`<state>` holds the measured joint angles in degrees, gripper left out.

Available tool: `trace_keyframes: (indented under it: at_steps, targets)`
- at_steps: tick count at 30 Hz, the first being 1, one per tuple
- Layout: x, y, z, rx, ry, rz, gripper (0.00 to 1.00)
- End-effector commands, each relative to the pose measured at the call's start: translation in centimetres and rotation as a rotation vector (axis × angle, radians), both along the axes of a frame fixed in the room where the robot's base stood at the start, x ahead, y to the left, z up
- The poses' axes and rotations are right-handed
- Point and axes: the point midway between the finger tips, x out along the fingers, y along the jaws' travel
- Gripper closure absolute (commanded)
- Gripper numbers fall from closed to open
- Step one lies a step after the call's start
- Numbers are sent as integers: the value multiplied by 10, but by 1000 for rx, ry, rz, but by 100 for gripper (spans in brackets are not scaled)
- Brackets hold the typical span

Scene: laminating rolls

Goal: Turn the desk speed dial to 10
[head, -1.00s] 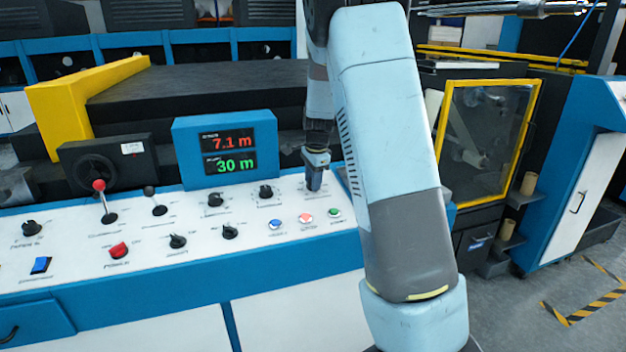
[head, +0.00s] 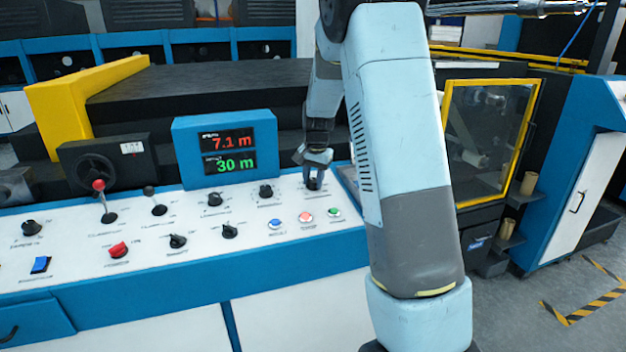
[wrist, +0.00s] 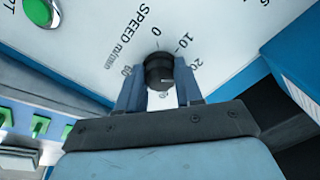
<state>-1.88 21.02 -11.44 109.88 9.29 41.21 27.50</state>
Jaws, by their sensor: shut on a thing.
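The speed dial (wrist: 158,68) is a black round knob on the white desk panel, by the printed words "SPEED m/min". Marks 0, 10, 20 and 60 show around it; the side toward my gripper is partly hidden. I cannot tell which mark its pointer faces. My gripper (wrist: 158,88) is shut on the dial, one finger on each side. In the head view my gripper (head: 314,160) is at the right end of the desk, over the dial (head: 313,184).
A blue display box (head: 225,147) reads 7.1 m in red and 30 m in green. Left of the gripper is another black knob (head: 265,191). Blue, red and green buttons (head: 305,216) sit in front. A green button (wrist: 40,12) shows top left in the wrist view.

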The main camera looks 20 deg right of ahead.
Motion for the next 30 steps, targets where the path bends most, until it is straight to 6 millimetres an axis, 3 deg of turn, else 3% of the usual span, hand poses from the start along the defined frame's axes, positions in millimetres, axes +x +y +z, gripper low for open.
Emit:
trace_keyframes:
  at_steps: [18,30]
  targets:
    - [0,-2,1,-100,1,559,95]
    - [0,-2,1,-141,2,794,95]
